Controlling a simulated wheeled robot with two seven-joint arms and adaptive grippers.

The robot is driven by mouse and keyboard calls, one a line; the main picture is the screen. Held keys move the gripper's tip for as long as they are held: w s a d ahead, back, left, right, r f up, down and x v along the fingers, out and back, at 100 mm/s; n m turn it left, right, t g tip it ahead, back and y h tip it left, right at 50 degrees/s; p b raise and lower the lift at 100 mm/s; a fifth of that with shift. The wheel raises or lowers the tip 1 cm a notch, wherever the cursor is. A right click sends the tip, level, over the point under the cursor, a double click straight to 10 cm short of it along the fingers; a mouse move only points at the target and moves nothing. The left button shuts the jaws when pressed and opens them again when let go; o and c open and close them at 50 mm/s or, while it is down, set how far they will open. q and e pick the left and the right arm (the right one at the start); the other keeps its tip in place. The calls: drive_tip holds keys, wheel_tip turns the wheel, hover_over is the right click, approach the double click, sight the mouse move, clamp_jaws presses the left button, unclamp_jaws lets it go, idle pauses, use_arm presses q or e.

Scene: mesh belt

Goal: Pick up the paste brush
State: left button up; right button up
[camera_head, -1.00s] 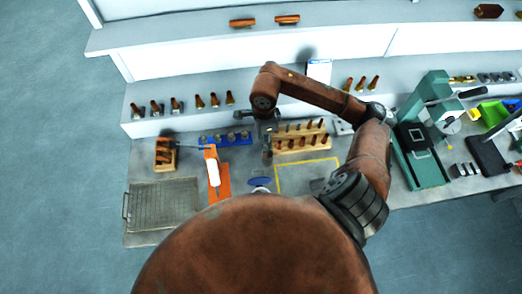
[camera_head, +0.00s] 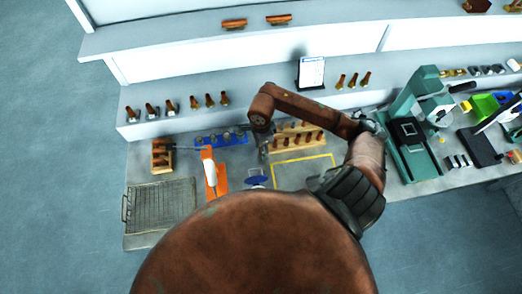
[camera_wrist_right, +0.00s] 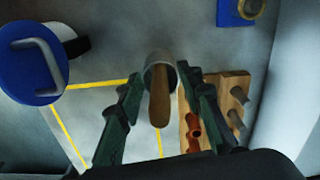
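The paste brush shows in the right wrist view as a brown wooden handle (camera_wrist_right: 160,97) standing in a small grey cup (camera_wrist_right: 158,62). Its lower end is hidden in the cup. My right gripper (camera_wrist_right: 156,88) has its two green fingers apart, one on each side of the handle. I cannot tell whether either finger touches it. In the head view my right gripper (camera_head: 263,152) points down at the bench beside the wooden rack, and the brush cannot be made out there. My left gripper is not in view.
A blue disc with a grey handle (camera_wrist_right: 38,65) lies close to the cup. A wooden rack with pegs (camera_head: 298,141) stands at the right. An orange board (camera_head: 214,178), a blue peg strip (camera_head: 222,138) and a wire mesh (camera_head: 160,206) lie left. The yellow-outlined area (camera_head: 300,170) looks clear.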

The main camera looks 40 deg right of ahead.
drive_tip(key=shift+c, duration=0.3)
clamp_jaws()
drive_tip(key=shift+r, duration=0.1)
wheel_tip(320, 180, up, 10)
drive_tip(key=shift+f+b, duration=0.1)
drive_tip(key=shift+b, duration=0.85)
